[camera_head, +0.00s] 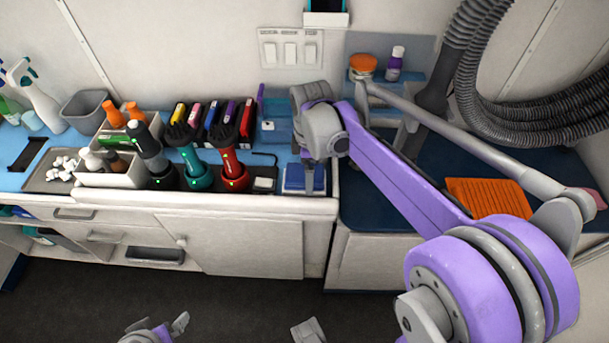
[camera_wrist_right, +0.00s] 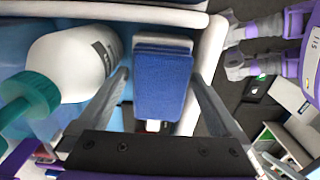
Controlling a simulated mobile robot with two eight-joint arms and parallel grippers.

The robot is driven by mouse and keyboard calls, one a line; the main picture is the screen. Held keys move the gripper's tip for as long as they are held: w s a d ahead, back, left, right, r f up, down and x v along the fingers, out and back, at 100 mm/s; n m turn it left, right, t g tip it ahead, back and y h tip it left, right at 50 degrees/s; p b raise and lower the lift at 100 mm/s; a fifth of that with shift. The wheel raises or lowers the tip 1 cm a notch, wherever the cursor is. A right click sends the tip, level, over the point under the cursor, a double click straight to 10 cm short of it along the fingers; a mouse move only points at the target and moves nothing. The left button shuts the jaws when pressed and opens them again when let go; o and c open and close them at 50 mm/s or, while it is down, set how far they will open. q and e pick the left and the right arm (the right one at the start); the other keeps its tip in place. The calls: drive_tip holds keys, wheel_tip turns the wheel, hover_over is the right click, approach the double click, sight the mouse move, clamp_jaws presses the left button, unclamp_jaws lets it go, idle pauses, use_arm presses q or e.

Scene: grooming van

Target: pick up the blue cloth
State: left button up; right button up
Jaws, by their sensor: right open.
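The folded blue cloth (camera_head: 293,179) lies near the front edge of the white counter, right of the red-based tool. My right gripper (camera_head: 311,160) is above it and hides part of it in the head view. In the right wrist view the blue cloth (camera_wrist_right: 163,88) appears between the two separated fingers of my right gripper (camera_wrist_right: 160,76). That gripper is open and holds nothing; contact with the cloth cannot be made out. Grey and purple parts of mine show at the bottom of the head view, but the left jaw's opening is unclear.
A white bottle (camera_wrist_right: 72,65) with a teal cap is beside the cloth in the right wrist view. A red-based tool (camera_head: 235,180) and a teal-based tool (camera_head: 197,176) stand left of it in the head view. An orange cloth (camera_head: 485,197) lies on the blue right-hand surface.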

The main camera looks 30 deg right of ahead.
drive_tip(key=c, duration=1.1)
wheel_tip(320, 180, up, 10)
drive_tip(key=shift+p, duration=0.7)
